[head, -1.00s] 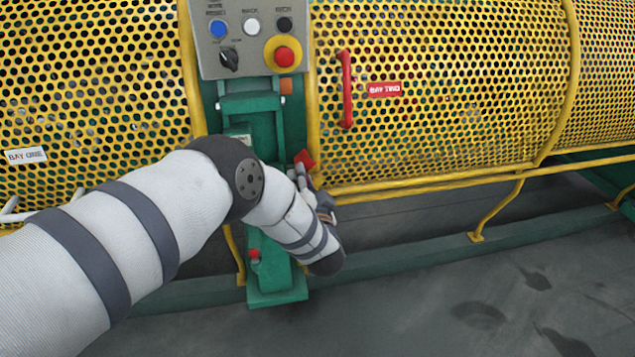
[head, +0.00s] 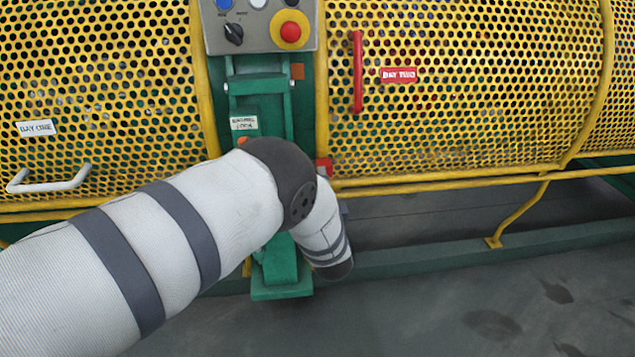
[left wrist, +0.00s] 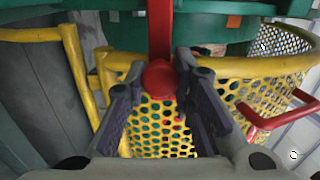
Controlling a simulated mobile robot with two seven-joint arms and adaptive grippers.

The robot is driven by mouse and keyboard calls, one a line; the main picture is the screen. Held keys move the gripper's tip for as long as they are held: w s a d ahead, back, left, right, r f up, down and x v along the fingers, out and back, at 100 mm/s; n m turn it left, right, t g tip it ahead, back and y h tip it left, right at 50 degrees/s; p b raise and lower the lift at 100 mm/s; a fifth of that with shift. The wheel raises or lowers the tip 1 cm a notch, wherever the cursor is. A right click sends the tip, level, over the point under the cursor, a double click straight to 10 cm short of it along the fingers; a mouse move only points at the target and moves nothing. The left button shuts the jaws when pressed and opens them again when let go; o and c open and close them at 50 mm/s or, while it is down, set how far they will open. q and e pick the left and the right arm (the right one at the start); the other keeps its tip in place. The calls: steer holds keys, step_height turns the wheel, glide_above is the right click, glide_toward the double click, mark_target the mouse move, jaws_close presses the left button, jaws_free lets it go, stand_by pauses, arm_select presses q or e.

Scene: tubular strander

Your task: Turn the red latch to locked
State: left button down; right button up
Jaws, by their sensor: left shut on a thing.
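The red latch (left wrist: 160,45) shows in the left wrist view as a straight bar with a round knob at its near end. My left gripper (left wrist: 160,88) has a dark finger on each side of the knob and is shut on it. In the head view only a small red part of the latch (head: 323,170) shows at the right edge of the green post; my left arm hides the rest and the gripper. A label plate (head: 244,123) is on the post, but I cannot read it surely. My right gripper is in neither view.
Yellow perforated guards (head: 450,110) stand on both sides of the green post. A control panel (head: 262,28) with a red emergency button is above. A red handle (head: 357,72) is on the right guard, a white handle (head: 48,180) on the left. The floor at the right is clear.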

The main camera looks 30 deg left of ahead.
arm_select(q)
steer(key=shift+s+f, duration=0.1)
steer(key=shift+f, duration=0.15)
stand_by(0.3)
steer(key=c, duration=1.4)
jaws_free()
steer(key=shift+o, duration=0.2)
steer(key=v, duration=1.2)
